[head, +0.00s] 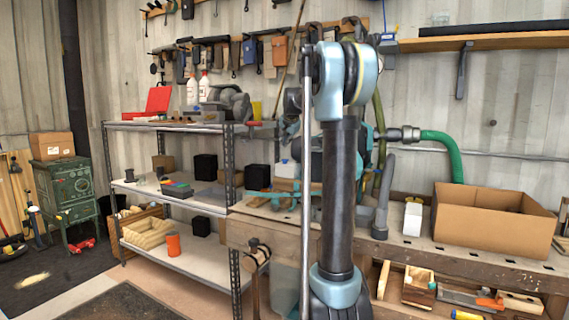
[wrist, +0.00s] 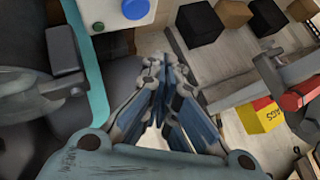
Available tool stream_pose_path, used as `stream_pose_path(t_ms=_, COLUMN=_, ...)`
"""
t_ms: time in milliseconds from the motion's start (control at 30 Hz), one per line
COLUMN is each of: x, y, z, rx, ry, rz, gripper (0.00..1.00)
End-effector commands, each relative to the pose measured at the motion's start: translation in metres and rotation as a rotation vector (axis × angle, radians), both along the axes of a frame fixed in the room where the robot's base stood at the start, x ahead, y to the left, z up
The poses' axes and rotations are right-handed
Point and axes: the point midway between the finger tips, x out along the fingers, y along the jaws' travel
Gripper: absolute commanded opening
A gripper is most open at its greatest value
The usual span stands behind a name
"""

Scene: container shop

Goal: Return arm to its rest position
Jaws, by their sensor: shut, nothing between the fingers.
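My gripper (wrist: 158,68) shows in the wrist view with its fingertips together and nothing between them. In the head view my arm stands up in the middle of the picture, in front of the workbench and the back wall. My gripper cannot be made out clearly there behind the arm's links.
A metal shelf unit (head: 172,201) with boxes and tools stands left of my arm. A wooden workbench (head: 470,266) with an open cardboard box (head: 492,225) is on the right. A green cabinet (head: 68,187) stands far left. Black boxes (wrist: 200,24) show in the wrist view.

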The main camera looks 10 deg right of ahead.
Motion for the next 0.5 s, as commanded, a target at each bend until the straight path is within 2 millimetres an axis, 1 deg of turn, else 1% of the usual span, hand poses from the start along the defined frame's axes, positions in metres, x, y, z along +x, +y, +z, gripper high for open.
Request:
stream_pose_path(t_ms=100, x=-0.0001, y=0.0, z=0.0075, rx=0.0, ry=0.0, rz=0.0, gripper=0.0)
stream_pose_path(t_ms=200, x=-0.0001, y=0.0, z=0.0099, rx=0.0, ry=0.0, rz=0.0, gripper=0.0)
stream_pose_path(t_ms=500, x=-0.0021, y=0.0, z=0.0096, rx=-0.001, ry=0.001, rz=0.001, gripper=0.0)
